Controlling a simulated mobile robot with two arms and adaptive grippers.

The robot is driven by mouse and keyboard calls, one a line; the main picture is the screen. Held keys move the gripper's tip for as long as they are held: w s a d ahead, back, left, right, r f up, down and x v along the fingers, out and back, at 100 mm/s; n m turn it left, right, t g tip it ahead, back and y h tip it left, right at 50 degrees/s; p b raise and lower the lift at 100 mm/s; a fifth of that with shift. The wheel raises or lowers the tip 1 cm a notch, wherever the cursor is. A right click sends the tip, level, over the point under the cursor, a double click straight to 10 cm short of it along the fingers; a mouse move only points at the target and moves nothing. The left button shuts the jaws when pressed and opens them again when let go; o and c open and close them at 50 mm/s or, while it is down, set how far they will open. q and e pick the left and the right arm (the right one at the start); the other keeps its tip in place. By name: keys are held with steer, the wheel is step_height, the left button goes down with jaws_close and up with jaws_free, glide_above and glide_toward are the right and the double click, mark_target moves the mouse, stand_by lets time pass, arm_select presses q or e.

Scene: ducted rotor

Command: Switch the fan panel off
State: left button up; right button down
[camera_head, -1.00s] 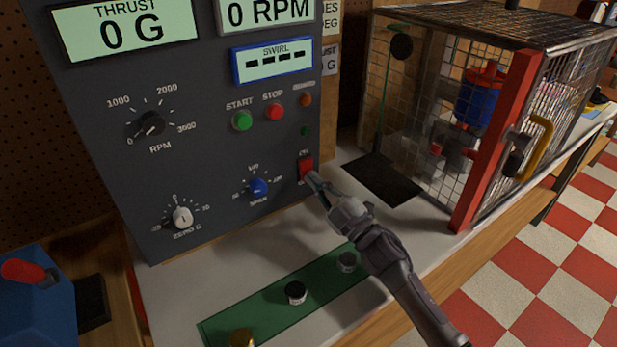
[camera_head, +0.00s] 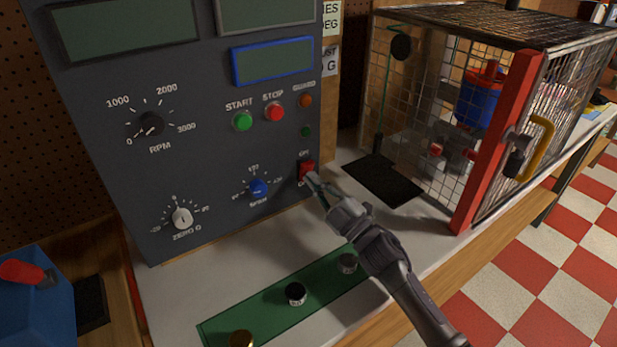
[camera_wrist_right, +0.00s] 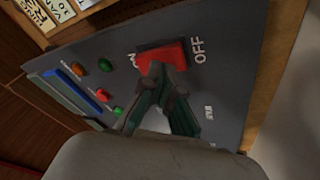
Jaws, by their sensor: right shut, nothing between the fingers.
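The dark fan panel (camera_head: 215,155) stands upright at the back of the bench. Its three displays, such as the blue-framed one (camera_head: 272,60), are blank. The red rocker switch (camera_head: 306,170) is at the panel's lower right, and it also shows in the right wrist view (camera_wrist_right: 160,57), between the ON and OFF labels. My right gripper (camera_head: 313,184) is shut and empty, with its fingertips at the switch. In the right wrist view the fingertips (camera_wrist_right: 160,75) overlap the switch's lower edge; whether they touch it I cannot tell. My left gripper is not in view.
A wire mesh cage (camera_head: 450,110) with a red post (camera_head: 495,145) and yellow handle stands to the right. A green strip (camera_head: 270,312) with several small weights lies in front of the panel. A blue box (camera_head: 35,305) is at lower left.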

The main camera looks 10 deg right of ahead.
steer(key=shift+s+d+r+p, duration=0.25)
steer(key=shift+s+r+p, duration=0.15)
steer(key=shift+s, duration=0.3)
steer(key=s+p, duration=0.1)
steer(key=s+d+r+p, duration=0.1)
steer(key=s+r+p, duration=0.1)
steer(key=s, duration=0.1)
steer(key=shift+s+d, duration=0.1)
steer(key=shift+d, duration=0.2)
stand_by(0.4)
